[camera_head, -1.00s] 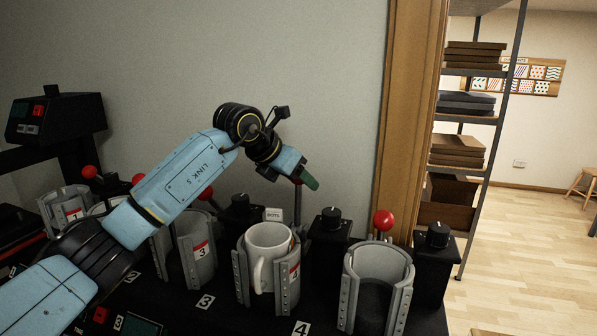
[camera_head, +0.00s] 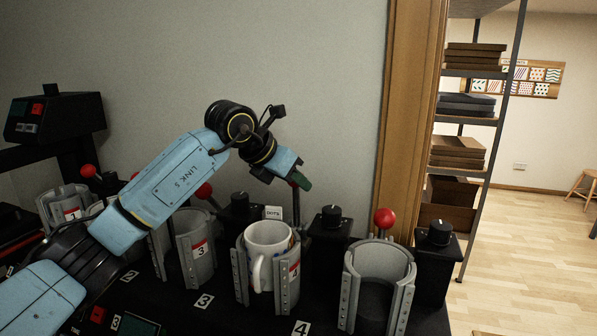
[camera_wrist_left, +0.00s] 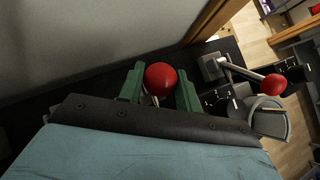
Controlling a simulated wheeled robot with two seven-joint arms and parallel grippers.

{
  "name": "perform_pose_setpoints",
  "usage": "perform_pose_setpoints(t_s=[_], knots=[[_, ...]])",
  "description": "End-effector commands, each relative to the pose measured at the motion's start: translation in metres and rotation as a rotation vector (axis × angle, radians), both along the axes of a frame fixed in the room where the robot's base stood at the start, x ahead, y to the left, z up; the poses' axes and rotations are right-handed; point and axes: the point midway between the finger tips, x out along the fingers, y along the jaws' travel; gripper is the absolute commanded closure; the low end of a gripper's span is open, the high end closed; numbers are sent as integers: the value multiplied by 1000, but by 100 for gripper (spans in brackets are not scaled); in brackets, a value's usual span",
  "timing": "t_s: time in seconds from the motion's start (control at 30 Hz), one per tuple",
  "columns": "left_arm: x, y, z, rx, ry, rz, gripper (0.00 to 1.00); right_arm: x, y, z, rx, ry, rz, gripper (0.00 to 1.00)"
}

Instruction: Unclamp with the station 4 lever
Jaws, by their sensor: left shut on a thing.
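My left gripper (camera_head: 301,181) is shut on the red knob of the lever behind the station with the white mug. In the left wrist view the red knob (camera_wrist_left: 160,78) sits between my two green fingers. The lever's stem shows only in part. The white mug (camera_head: 262,262) stands upright in the grey clamp (camera_head: 241,277) behind the plate marked 4 (camera_head: 301,328), its handle toward the camera. I cannot tell whether the clamp's jaws touch the mug. My right gripper is not in view.
An empty grey clamp (camera_head: 350,290) with a red-knobbed lever (camera_head: 384,218) stands to the right. Another clamp (camera_head: 197,255) stands to the left, behind plate 3 (camera_head: 204,301). Black posts with dials (camera_head: 331,217) stand between the stations. The wall is close behind.

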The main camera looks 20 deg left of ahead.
Motion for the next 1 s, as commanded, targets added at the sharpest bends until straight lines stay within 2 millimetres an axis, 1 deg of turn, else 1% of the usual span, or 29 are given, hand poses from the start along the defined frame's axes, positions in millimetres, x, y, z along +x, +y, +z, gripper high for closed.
perform_pose_setpoints(t_s=[0.23, 0.63, 1.0], knots=[[-2, -1, -2, 1, 3, -2, 77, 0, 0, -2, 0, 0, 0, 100], [-23, 0, -6, 2, 4, -4, 77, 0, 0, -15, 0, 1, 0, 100], [-24, -1, -5, 1, 4, -4, 77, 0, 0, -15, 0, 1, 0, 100]])
